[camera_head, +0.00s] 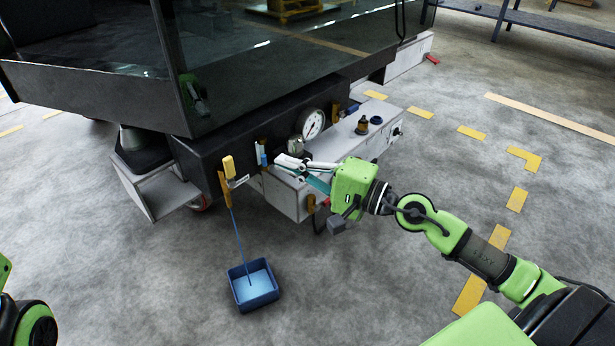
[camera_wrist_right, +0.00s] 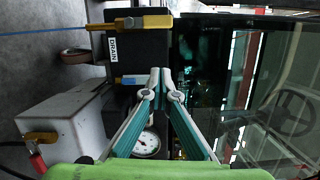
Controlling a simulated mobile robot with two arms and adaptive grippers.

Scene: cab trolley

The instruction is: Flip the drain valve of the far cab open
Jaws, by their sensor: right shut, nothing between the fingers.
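The drain valve shows as a yellow handle (camera_head: 229,167) on an orange-brown fitting, low on the side of the glazed cab (camera_head: 300,60). A thin blue line runs from it down into a blue bin (camera_head: 253,288); I cannot tell whether it is liquid or a hose. In the right wrist view the yellow handle (camera_wrist_right: 145,23) lies beside a DRAIN label (camera_wrist_right: 113,50), in line with the blue line. My right gripper (camera_head: 280,164) is shut and empty, to the right of the handle and apart from it. Its fingertips also show in the wrist view (camera_wrist_right: 160,73). My left gripper is out of view.
A round gauge (camera_head: 313,123) and a white box (camera_head: 335,145) are close to my right gripper. A blue-handled fitting (camera_head: 262,154) sits between it and the drain handle. A white step (camera_head: 160,195) juts out at left. The floor around the bin is clear.

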